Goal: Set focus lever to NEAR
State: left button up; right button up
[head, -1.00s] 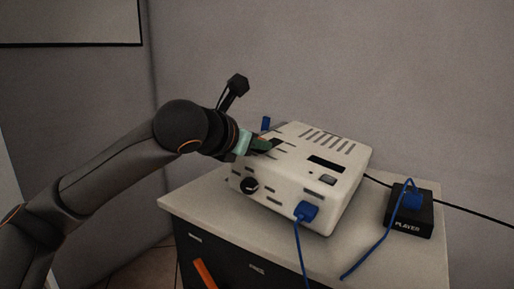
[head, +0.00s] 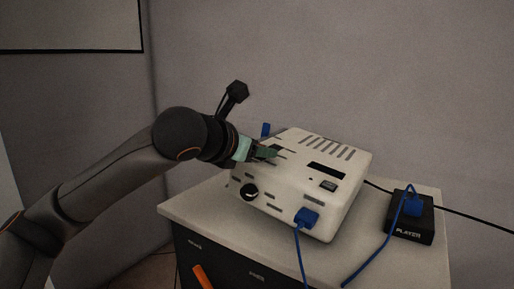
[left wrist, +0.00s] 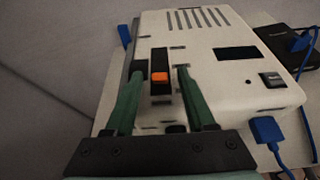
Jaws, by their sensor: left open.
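The white projector box (head: 300,190) sits on the table. In the left wrist view, the focus lever (left wrist: 159,77) is an orange knob in a dark slot (left wrist: 160,57) on its top. My left gripper (head: 268,153) is over the left part of the box top. In the left wrist view, its two green fingers (left wrist: 160,72) stand open on either side of the slot and lever. I cannot tell whether they touch the lever. Slot markings are not readable. My right gripper is not in view.
A black player box (head: 411,228) with a blue plug stands at the right. Another blue plug (head: 265,130) shows behind the box. The table top (head: 335,262) is bare in front.

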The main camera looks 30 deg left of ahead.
pick_arm(q)
jog(key=shift+s, duration=0.1)
jog(key=p+v, duration=0.2)
jog(key=v, duration=1)
jog(key=shift+s, duration=0.15)
jog(key=shift+d, duration=0.1)
